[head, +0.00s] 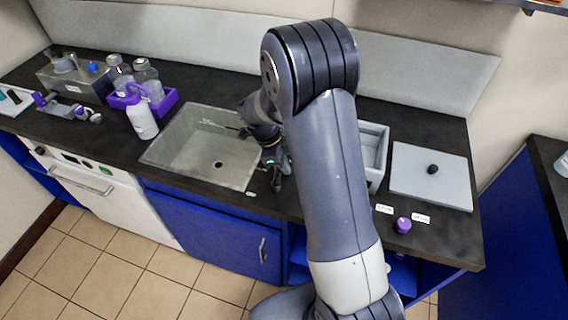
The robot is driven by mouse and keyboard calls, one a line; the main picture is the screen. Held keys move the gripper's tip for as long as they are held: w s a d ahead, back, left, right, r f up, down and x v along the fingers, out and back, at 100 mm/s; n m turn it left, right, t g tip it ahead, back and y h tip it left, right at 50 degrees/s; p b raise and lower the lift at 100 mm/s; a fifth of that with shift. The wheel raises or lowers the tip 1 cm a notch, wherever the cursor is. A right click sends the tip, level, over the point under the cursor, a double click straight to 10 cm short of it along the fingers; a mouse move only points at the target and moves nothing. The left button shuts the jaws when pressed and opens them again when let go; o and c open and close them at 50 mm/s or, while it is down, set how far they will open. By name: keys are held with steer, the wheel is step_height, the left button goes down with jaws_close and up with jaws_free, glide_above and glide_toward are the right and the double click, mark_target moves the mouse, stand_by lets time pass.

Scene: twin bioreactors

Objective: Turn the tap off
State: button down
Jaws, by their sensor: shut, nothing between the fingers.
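The grey sink (165,150) is set into the dark counter, with a round drain in its floor. A thin dark piece reaches over the sink's back right from behind my arm; I cannot tell whether it is the tap's spout. The tap's handle cannot be made out, and my arm covers the area right of the sink. My gripper (277,184) points down at the sink's right edge, near the counter front. It is shut and empty. A small white label (251,193) lies on the counter just left of it.
A purple knob (403,225) between two white labels is at the counter's front right. A pale tray (375,150) and a grey plate with a black knob (433,169) are behind. Bottles in a purple rack (168,101) and a white squeeze bottle (142,120) stand left.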

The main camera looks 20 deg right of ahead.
mark_target(272, 174)
steer(key=shift+w+a+b, duration=0.1)
steer(key=shift+b, duration=0.25)
steer(key=n+b, duration=0.2)
steer(key=a+n+b, duration=0.1)
steer(key=shift+w+f+t, duration=0.25)
steer(key=shift+w+t, duration=0.05)
steer(key=shift+t, duration=0.1)
steer(key=n+b, duration=0.1)
steer(key=a+n+t+b, duration=0.1)
steer(key=n, duration=0.1)
steer(key=a+n+b, duration=0.1)
steer(key=b, duration=0.1)
steer(key=shift+w+t, duration=0.3)
steer(key=n, duration=0.1)
steer(key=a+n+b, duration=0.1)
steer(key=n, duration=0.1)
steer(key=a+n+t+b, duration=0.1)
steer(key=n, duration=0.1)
steer(key=shift+s+a+r, duration=0.1)
steer(key=shift+s+r, duration=0.05)
steer(key=n+b, duration=0.1)
steer(key=a+n+t+y, duration=0.1)
steer(key=shift+s+a+n+b, duration=0.1)
steer(key=shift+s+n+b, duration=0.2)
steer(key=shift+n+b, duration=0.1)
steer(key=shift+s+a+r, duration=0.1)
steer(key=shift+s+a, duration=0.05)
steer(key=shift+a, duration=0.1)
steer(key=shift+s, duration=0.1)
